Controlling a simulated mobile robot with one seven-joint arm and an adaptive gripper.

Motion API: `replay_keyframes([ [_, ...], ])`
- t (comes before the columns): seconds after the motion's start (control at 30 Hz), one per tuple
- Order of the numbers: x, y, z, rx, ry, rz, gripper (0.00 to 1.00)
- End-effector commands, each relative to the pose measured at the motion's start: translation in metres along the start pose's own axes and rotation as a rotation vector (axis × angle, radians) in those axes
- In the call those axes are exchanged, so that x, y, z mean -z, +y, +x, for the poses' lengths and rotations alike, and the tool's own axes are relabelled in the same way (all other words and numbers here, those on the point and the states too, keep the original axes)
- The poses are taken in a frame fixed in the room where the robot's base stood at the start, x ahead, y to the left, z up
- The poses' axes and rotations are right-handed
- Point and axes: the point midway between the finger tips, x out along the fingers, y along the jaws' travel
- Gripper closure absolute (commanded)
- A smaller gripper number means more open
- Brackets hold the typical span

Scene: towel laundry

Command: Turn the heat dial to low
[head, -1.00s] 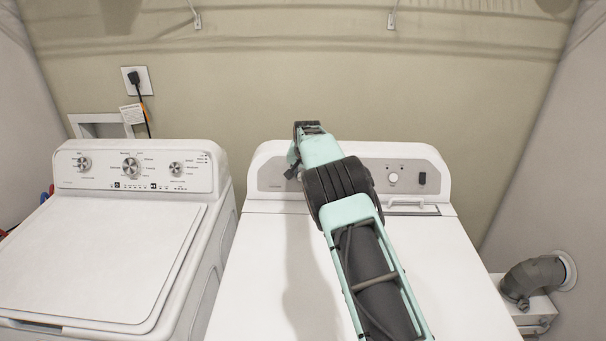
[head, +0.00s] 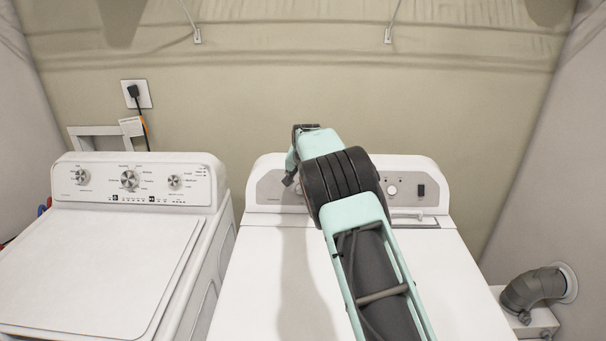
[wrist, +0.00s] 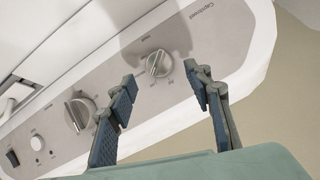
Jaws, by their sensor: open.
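The dryer's control panel (wrist: 222,38) carries two silver dials. The smaller dial (wrist: 158,64) lies just beyond my fingertips in the wrist view, framed between them. Its grip ridge is tilted, and the small marks around it are too blurred to read. The larger dial (wrist: 80,113) lies to the left, beyond the left finger. I cannot read which one is labelled heat. My gripper (wrist: 162,84) is open and empty, its two blue-padded fingers apart. Contact with the dial cannot be told. In the head view my arm covers the middle of the panel and most of the gripper.
The dryer panel's right end has a small white button (head: 392,190) and a dark switch (head: 421,190). A white washer (head: 90,270) with its own knobs stands to the left. The dryer top (head: 255,285) is clear. A grey vent duct (head: 530,290) is at right.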

Motion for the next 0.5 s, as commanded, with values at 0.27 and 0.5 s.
replay_keyframes([
  [0.27, -0.001, 0.0, -0.047, 0.001, -0.001, 0.0, 0.54],
  [0.5, -0.001, 0.001, -0.07, 0.0, -0.001, 0.0, 0.54],
])
